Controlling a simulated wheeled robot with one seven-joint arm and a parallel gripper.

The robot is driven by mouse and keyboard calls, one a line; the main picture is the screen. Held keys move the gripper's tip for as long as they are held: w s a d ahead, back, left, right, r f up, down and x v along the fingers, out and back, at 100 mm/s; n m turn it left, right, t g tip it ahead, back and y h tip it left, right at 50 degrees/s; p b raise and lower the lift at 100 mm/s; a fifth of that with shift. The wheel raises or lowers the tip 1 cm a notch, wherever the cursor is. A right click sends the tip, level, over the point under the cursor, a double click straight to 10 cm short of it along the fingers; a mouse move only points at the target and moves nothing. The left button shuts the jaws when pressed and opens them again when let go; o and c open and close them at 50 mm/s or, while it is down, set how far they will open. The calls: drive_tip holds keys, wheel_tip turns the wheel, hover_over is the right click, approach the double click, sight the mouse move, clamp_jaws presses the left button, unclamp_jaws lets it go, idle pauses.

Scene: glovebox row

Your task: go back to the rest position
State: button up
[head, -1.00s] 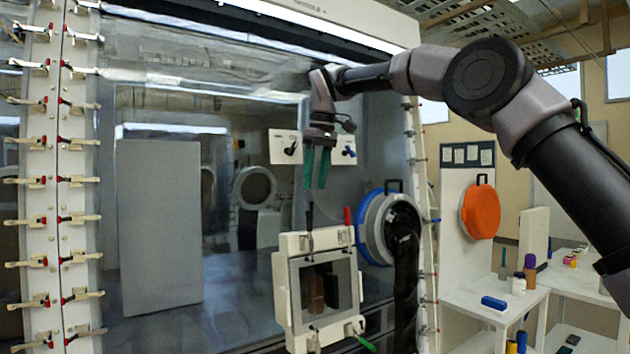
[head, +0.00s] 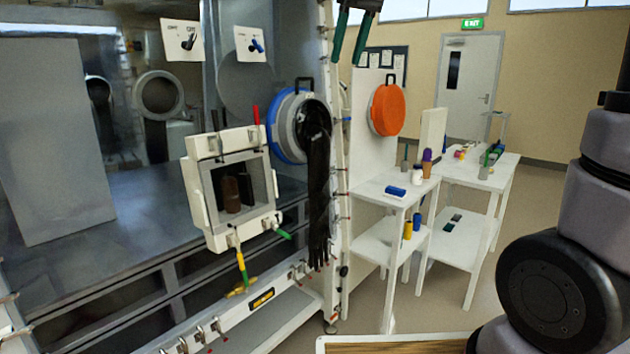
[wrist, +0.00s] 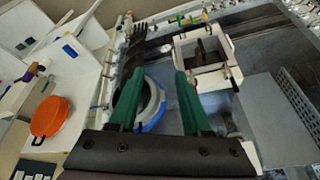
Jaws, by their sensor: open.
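My gripper (head: 355,30) shows at the top of the head view, its two green fingers pointing down and apart. It is open, with nothing between the fingers. In the wrist view the green fingers (wrist: 158,105) are also spread and empty, with the blue-rimmed glove port behind them. The upper part of the gripper is cut off by the top edge of the head view. My arm shows at the right of the head view.
The glovebox carries a white-framed pass box (head: 232,185) and a blue-rimmed port (head: 284,125) with a hanging black glove (head: 319,190). An orange disc (head: 387,110) hangs on a white panel. White tables (head: 380,187) with bottles stand to the right. Floor beyond is clear.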

drive_tip(key=s+d+f+m+t, duration=0.1)
drive_tip(key=s+d+f+m, duration=0.3)
drive_tip(key=s+d, duration=0.4)
drive_tip(key=s+d+f+m+t, duration=0.2)
drive_tip(key=s+d+f+m, duration=0.3)
drive_tip(key=d, duration=0.5)
wheel_tip(320, 180, down, 2)
drive_tip(key=s, duration=0.2)
drive_tip(key=shift+s+f+t, duration=0.25)
drive_tip(key=shift+s+t, duration=0.05)
drive_tip(key=shift+s, duration=0.05)
